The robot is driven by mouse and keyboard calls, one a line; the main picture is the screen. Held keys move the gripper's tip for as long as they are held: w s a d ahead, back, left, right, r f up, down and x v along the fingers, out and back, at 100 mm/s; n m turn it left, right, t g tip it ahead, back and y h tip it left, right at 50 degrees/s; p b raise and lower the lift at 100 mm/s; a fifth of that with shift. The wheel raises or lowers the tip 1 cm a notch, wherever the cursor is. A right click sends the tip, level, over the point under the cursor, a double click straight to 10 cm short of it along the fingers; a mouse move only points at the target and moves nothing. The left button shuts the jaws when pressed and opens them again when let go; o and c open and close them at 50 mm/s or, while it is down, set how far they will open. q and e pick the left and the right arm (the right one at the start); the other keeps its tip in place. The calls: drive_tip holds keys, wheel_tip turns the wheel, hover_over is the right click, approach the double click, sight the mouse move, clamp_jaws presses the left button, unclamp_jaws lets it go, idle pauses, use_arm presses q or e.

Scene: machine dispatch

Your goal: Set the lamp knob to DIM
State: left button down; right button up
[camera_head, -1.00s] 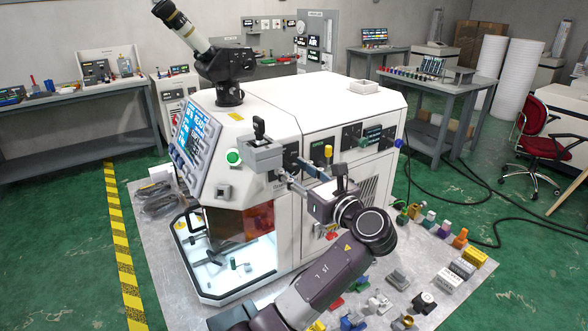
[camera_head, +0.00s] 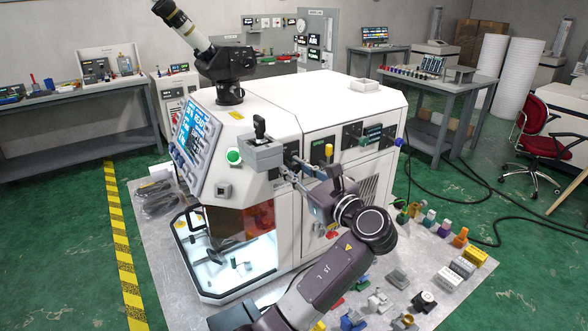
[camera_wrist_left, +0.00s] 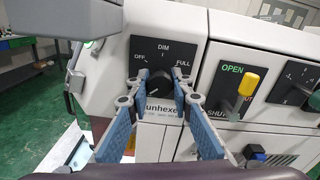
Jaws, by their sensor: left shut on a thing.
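The lamp knob (camera_wrist_left: 159,86) is a dark round knob on a black plate marked OFF, DIM and FULL in the left wrist view. DIM is at the top, OFF at the left and FULL at the right. My left gripper (camera_wrist_left: 158,92) is shut on the knob, with its blue-padded fingers on either side. The fingers hide much of it, and I cannot tell which mark it points to. In the head view my left gripper (camera_head: 293,168) is at the machine's front panel, and its fingers partly cover the lamp plate. My right gripper is not in view.
Right of the lamp plate is an OPEN/SHUT lever with a yellow handle (camera_wrist_left: 249,84), close to my gripper. A grey box with a black joystick (camera_head: 261,145) juts out at the left. Several small parts lie on the floor plate below.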

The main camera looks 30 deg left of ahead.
use_arm(q)
drive_tip(key=n+b, duration=0.1)
drive_tip(key=n, duration=0.3)
drive_tip(key=shift+f+n, duration=0.1)
drive_tip(key=shift+n, duration=0.2)
drive_tip(key=n+b, duration=0.2)
drive_tip(key=n, duration=0.1)
drive_tip(key=shift+n+b, duration=0.45)
drive_tip(key=shift+n, duration=0.55)
drive_tip(key=c, duration=1.7)
unclamp_jaws()
drive_tip(key=shift+d, duration=0.2)
drive_tip(key=v, duration=0.7)
drive_tip(key=shift+d, duration=0.1)
